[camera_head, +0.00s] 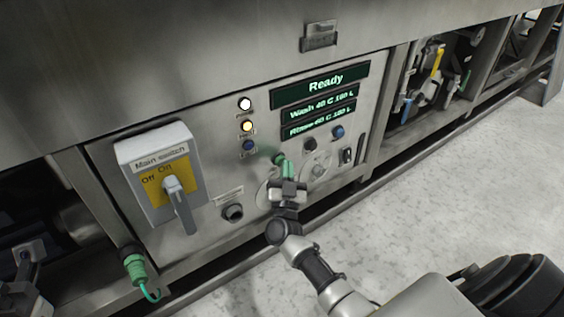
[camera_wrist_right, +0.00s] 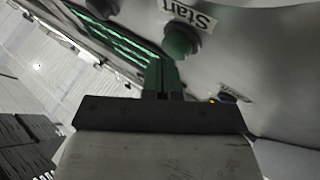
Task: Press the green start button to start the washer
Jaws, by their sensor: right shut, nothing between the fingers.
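The green start button (camera_head: 278,158) is on the washer's control panel, partly hidden behind my gripper's fingertips in the head view. In the right wrist view the green button (camera_wrist_right: 181,40) shows whole, beside a label reading "Start". My right gripper (camera_head: 288,170) is shut and empty, its green fingers pointing at the panel just by the button. In the right wrist view the fingertips (camera_wrist_right: 163,68) are close below the button; I cannot tell whether they touch it.
A display (camera_head: 325,85) reads "Ready", with wash and rinse lines below. A main switch (camera_head: 178,200) with a grey lever is at the left. White, yellow and blue round lamps or buttons (camera_head: 247,126) sit above the start button. Pale floor (camera_head: 470,190) is open at right.

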